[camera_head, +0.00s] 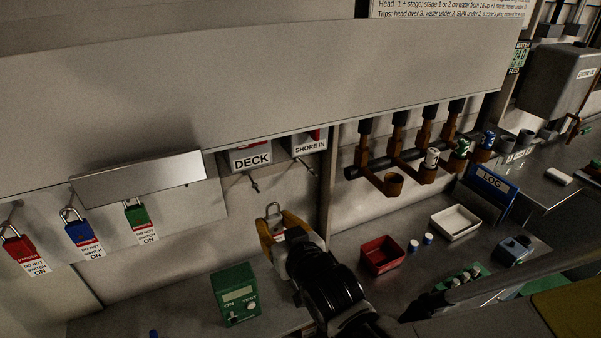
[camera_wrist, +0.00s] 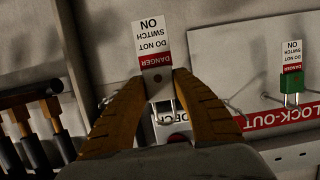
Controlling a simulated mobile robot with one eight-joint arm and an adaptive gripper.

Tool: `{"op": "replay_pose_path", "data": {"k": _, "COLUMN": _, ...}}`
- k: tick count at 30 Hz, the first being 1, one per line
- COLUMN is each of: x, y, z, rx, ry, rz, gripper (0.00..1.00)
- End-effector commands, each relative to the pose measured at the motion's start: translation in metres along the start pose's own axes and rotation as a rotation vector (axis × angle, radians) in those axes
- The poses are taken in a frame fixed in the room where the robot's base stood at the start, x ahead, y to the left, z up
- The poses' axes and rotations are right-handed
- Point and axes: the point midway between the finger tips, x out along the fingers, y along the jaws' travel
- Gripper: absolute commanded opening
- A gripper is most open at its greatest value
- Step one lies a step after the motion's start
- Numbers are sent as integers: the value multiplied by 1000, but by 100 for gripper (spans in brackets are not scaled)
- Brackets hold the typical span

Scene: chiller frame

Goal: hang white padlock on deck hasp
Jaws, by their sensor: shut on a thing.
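My gripper (camera_head: 283,226) is shut on the white padlock (camera_head: 273,209), its shackle up, below and right of the DECK box (camera_head: 251,158). In the wrist view, my gripper (camera_wrist: 158,84) pinches the white padlock (camera_wrist: 157,82) by its body. Its DANGER DO NOT SWITCH ON tag hangs away, and its shackle points towards the DECK box (camera_wrist: 178,143). The deck hasp (camera_head: 254,183) is a small metal piece under the DECK box. The shackle looks apart from it in the head view; in the wrist view they overlap and I cannot tell the gap.
Red (camera_head: 18,249), blue (camera_head: 79,234) and green (camera_head: 137,216) padlocks hang at left. The SHORE IN box (camera_head: 310,145) is right of DECK. A green tester (camera_head: 236,294) stands on the bench below. Orange-brown valve handles (camera_head: 392,184), a red tray (camera_head: 381,255) and a white tray (camera_head: 455,222) are right.

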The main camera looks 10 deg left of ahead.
Motion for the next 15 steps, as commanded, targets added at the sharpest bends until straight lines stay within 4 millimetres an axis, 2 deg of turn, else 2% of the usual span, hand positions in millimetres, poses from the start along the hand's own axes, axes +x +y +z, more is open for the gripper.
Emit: {"op": "replay_pose_path", "data": {"k": 15, "x": 30, "y": 0, "z": -7, "rx": 0, "ry": 1, "rz": 0, "gripper": 0}}
